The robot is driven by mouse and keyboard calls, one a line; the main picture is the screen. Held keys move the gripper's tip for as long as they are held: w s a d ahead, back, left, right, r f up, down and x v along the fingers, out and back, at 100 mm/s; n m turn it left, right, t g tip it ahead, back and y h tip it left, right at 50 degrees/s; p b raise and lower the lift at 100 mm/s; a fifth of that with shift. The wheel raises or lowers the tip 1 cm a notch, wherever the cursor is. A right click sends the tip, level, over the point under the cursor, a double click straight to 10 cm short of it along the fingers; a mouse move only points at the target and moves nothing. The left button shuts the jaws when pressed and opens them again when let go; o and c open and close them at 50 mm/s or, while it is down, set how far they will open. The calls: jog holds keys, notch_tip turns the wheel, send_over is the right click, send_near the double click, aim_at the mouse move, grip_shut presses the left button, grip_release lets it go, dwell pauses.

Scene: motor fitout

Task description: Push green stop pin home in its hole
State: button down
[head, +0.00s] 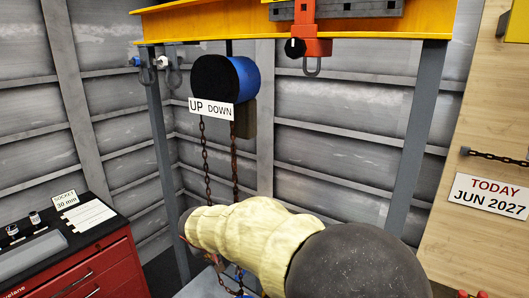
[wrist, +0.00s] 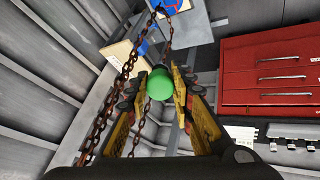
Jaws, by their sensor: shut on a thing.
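The green stop pin (wrist: 160,84) shows in the wrist view as a round green head between my fingertips. My gripper (wrist: 158,92) has yellow and black fingers, closed on the pin at both sides. The pin's shank is hidden, and I see no hole for it in either view. In the head view my own arm, with its cream sleeve, covers the lower middle, and neither the pin nor my fingers can be made out.
Rusty chains (head: 205,160) hang from a blue hoist (head: 232,82) under a yellow beam (head: 290,22); they pass close to my fingers in the wrist view (wrist: 124,75). An orange trolley (head: 311,45) hangs on the beam. A red drawer cabinet (head: 85,265) stands at left.

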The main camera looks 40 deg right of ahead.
jog(key=s+d+r+m+h+p, duration=0.2)
jog(key=d+r+h+p, duration=0.15)
jog(key=r, duration=1.35)
jog(key=s+d+r+m+t+h+p, duration=0.1)
jog(key=s+d+r+m+h+p, duration=0.2)
jog(key=r, duration=1.4)
jog(key=d+r+m+h+p, duration=0.15)
jog(key=r+h+p, duration=0.3)
jog(key=r, duration=1.35)
jog(key=s+d+r+g+h+p, duration=0.1)
jog(key=s+r, duration=0.6)
jog(key=r, duration=0.8)
jog(key=shift+s+d+r+m+h+p, duration=0.3)
jog(key=shift+d+m+h+p, duration=0.25)
jog(key=shift+p, duration=0.7)
jog(key=shift+f+b, duration=0.15)
jog(key=shift+b, duration=0.25)
jog(key=shift+b+x, duration=0.65)
jog(key=shift+x, duration=2.25)
jog(key=shift+b, duration=1.2)
